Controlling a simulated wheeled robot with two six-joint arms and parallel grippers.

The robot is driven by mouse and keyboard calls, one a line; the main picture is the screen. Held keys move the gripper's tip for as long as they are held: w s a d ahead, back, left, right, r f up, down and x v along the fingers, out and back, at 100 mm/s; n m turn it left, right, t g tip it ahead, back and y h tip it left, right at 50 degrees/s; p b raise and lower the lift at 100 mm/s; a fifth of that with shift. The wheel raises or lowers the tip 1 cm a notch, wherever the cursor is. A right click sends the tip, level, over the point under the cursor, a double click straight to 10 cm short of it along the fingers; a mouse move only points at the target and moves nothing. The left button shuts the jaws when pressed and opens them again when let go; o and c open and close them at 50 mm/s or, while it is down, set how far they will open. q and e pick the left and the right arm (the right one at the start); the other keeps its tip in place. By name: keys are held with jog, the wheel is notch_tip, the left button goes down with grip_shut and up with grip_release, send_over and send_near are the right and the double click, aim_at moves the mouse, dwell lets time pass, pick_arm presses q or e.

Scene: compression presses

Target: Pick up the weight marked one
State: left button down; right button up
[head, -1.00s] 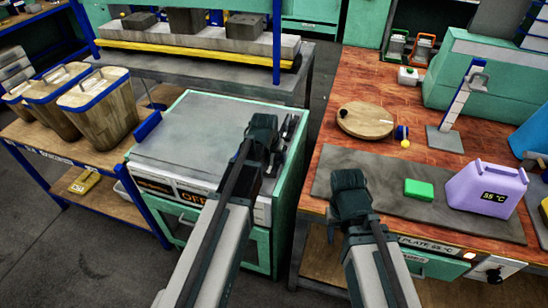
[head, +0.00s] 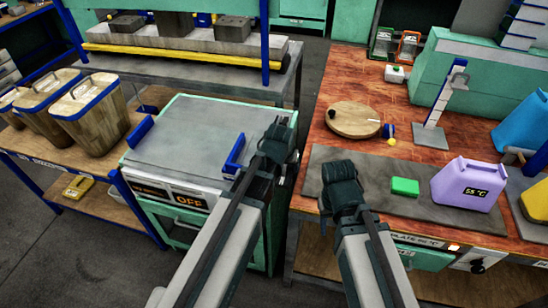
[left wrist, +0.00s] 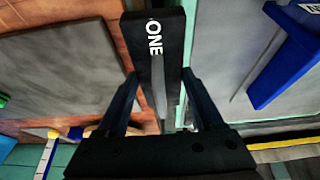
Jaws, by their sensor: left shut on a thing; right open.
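The weight marked one (left wrist: 157,45) is a black block with white letters "ONE", between the fingers of my left gripper in the left wrist view. My left gripper (left wrist: 160,100) is shut on it. In the head view my left gripper (head: 277,140) is over the right edge of the grey-topped cabinet (head: 190,135), and the weight is hard to make out there. My right gripper (head: 341,180) is open and empty above the left part of the dark plate on the wooden bench.
A blue handle (head: 233,155) stands on the cabinet top beside my left gripper. On the bench are a green block (head: 405,186), a purple jug (head: 466,185), a round wooden board (head: 353,118) and a scaled stand (head: 440,105). Wooden bins (head: 90,110) stand at the left.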

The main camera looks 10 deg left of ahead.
pick_arm(q)
jog(key=s+d, duration=0.2)
jog(key=d, duration=0.1)
jog(key=s+d, duration=0.1)
jog(key=shift+s+d+r, duration=0.1)
jog(key=shift+d+r, duration=0.2)
jog(key=shift+d, duration=0.1)
jog(key=shift+r+p, duration=0.75)
jog(key=shift+p, duration=0.2)
jog(key=shift+f, duration=0.1)
jog(key=shift+d, duration=0.1)
